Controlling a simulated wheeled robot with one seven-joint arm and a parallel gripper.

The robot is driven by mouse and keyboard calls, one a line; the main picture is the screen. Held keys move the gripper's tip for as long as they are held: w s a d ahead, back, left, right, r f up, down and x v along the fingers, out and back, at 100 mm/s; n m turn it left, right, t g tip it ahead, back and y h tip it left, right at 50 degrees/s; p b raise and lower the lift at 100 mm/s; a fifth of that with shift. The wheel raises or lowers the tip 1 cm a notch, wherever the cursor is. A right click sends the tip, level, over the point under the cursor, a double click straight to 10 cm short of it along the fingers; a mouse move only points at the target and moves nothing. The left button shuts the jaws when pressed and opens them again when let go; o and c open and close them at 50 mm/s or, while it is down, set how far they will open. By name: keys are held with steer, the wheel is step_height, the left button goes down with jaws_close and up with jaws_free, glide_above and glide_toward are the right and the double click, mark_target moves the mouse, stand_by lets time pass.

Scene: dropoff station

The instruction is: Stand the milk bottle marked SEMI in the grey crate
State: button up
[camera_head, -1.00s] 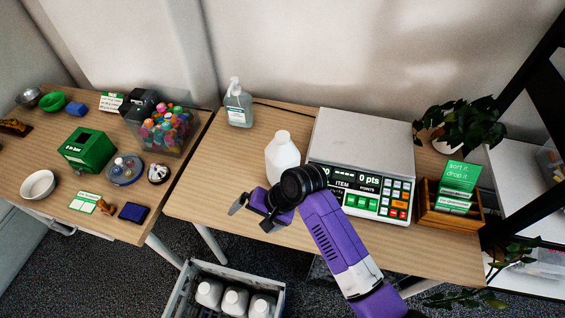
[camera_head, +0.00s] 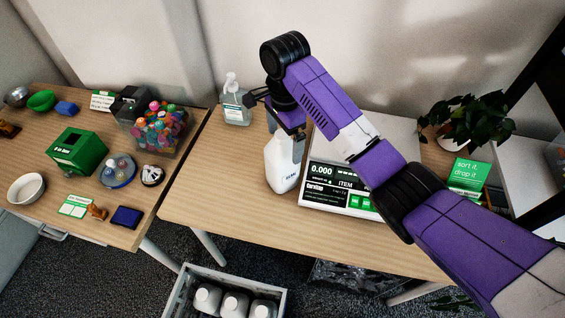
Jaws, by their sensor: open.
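The white milk bottle (camera_head: 281,166) stands upright on the right-hand table, just left of the scale. Small dark marking shows low on its side, too small to read surely. My gripper (camera_head: 277,119) is open, directly above the bottle and around or close to its top. The bottle's neck and cap are hidden behind the gripper, so I cannot tell whether the fingers touch it. The grey crate (camera_head: 174,301) is on the floor in front of the table, cut off by the lower picture edge. Three white bottles (camera_head: 236,304) stand in it.
The scale (camera_head: 327,188) stands close right of the bottle, partly behind my arm. A pump bottle (camera_head: 236,108) stands behind it to the left. A plant (camera_head: 470,122) and a green sign (camera_head: 469,174) are at the right. The table left of the bottle (camera_head: 215,175) is clear.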

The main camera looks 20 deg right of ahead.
steer(key=f, duration=0.5)
steer(key=shift+w+a+f+p, duration=0.15)
steer(key=shift+w+f+p, duration=0.1)
steer(key=shift+f+p, duration=0.15)
steer(key=shift+r, duration=0.1)
steer(key=c, duration=1.9)
